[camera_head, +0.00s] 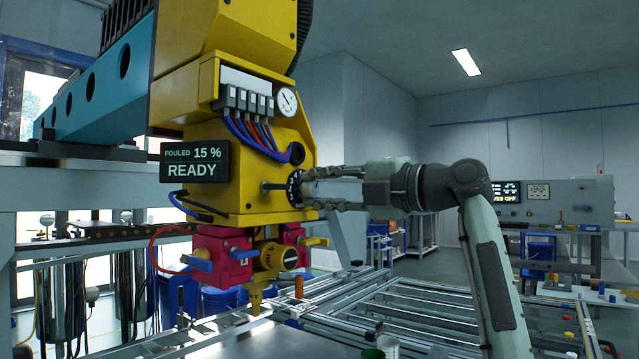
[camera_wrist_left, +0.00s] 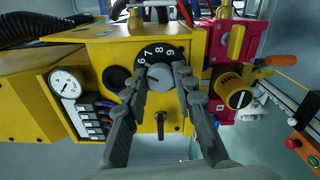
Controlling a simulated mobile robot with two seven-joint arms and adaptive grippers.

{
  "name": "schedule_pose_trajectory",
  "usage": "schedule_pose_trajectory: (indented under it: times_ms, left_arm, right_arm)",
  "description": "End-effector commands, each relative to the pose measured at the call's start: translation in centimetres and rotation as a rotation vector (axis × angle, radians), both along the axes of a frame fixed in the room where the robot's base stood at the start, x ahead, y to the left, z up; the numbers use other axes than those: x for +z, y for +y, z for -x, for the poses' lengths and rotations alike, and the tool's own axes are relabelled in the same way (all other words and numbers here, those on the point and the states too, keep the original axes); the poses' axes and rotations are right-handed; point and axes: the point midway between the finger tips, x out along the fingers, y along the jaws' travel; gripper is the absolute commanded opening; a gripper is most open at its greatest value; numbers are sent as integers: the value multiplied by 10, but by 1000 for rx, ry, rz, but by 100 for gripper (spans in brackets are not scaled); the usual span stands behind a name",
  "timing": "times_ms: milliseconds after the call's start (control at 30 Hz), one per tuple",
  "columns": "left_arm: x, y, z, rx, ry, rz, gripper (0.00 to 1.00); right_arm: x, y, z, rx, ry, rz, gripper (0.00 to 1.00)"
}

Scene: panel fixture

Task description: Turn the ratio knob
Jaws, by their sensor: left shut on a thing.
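The ratio knob (camera_wrist_left: 159,78) is a grey round knob on a black numbered dial plate (camera_wrist_left: 157,53), on the front of a yellow machine head (camera_head: 240,150). My left gripper (camera_wrist_left: 161,71) has its two fingers shut on the knob, one on each side, in the left wrist view. In the head view my left gripper (camera_head: 310,187) reaches the dial from the right and mostly hides the knob. Digits 7 and 8 show on the plate in the wrist view; the exact setting is not readable. My right gripper is out of view.
A display (camera_head: 195,162) reads FOULED 15 % READY. A pressure gauge (camera_head: 286,99) and several hoses sit above the dial. A black lever (camera_wrist_left: 160,125) is close to the knob. Red blocks (camera_head: 222,250) and a yellow nozzle (camera_head: 256,298) hang below, over a metal frame table (camera_head: 330,312).

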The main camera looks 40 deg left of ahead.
Motion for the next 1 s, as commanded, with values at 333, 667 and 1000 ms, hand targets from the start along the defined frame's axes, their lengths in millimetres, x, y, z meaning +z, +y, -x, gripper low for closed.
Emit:
schedule_pose_trajectory:
  times_ms: [333, 667, 1000]
  left_arm:
    - [0, 0, 0, 0, 35, 4, 0]
    - [0, 0, 0, 0, 33, 4, 36]
    - [0, 0, 0, 0, 33, 4, 48]
  right_arm:
    - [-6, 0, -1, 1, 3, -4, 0]
    - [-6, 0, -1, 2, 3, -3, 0]
    - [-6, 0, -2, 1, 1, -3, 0]
